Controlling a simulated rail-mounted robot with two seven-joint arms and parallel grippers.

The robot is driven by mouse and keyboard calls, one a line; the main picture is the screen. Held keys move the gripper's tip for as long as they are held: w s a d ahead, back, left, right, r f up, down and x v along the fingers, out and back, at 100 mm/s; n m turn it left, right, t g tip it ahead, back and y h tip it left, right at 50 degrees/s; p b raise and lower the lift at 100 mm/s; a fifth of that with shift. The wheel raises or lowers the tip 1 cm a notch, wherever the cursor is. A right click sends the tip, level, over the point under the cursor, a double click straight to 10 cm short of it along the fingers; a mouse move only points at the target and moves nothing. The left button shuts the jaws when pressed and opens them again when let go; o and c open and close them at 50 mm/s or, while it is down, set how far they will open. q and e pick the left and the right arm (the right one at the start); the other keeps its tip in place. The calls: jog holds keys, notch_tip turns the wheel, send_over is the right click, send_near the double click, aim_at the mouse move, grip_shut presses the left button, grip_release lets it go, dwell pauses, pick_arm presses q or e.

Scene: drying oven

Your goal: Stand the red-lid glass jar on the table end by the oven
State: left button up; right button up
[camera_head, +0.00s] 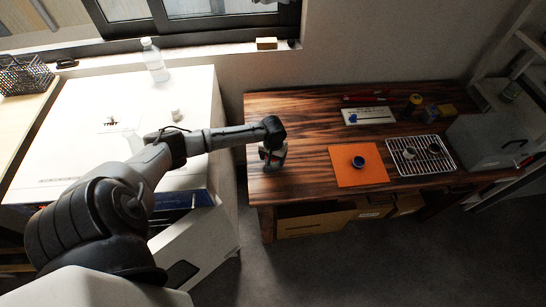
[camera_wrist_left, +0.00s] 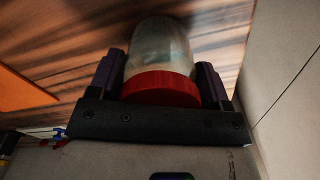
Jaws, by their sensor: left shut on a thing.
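The red-lid glass jar shows in the left wrist view, with its clear glass body (camera_wrist_left: 160,48) and red lid (camera_wrist_left: 160,88) between the two fingers. My left gripper (camera_head: 273,157) is shut on it, over the left end of the dark wooden table (camera_head: 300,130). In the head view the jar is mostly hidden by the gripper. I cannot tell whether its base touches the table. The white oven (camera_head: 100,105) stands left of the table, its pale side close by in the wrist view (camera_wrist_left: 285,50). My right gripper is not in view.
A wire rack (camera_head: 408,166) with small cups and a grey box (camera_head: 485,140) are farther right. A white tray (camera_head: 370,116) is behind.

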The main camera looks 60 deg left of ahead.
pick_arm(q)
jog(key=o, duration=1)
jog(key=shift+c, duration=0.2)
notch_tip(320, 180, up, 12)
jog(key=shift+f+p, duration=0.2)
jog(key=shift+p, duration=1)
jog(key=shift+d, duration=0.25)
jog(key=s+d+f+m+t, duration=0.1)
jog(key=s+d+f+m, duration=0.15)
jog(key=s+d, duration=0.4)
jog(key=s+d+f+m+h, duration=0.1)
jog(key=s+d+f+m, duration=0.15)
jog(key=d, duration=0.75)
jog(key=s+d+f+m+t, duration=0.1)
jog(key=s+d+f+m, duration=0.1)
jog(key=s+d+m, duration=0.45)
jog(key=s+d+r+n+t, duration=0.1)
jog(key=s+d+r, duration=0.3)
jog(key=s+r, duration=0.1)
jog(key=shift+s+d+r+t+y, duration=0.2)
jog(key=shift+t+y, duration=0.1)
jog(key=shift+y, duration=0.1)
jog(key=shift+n, duration=0.25)
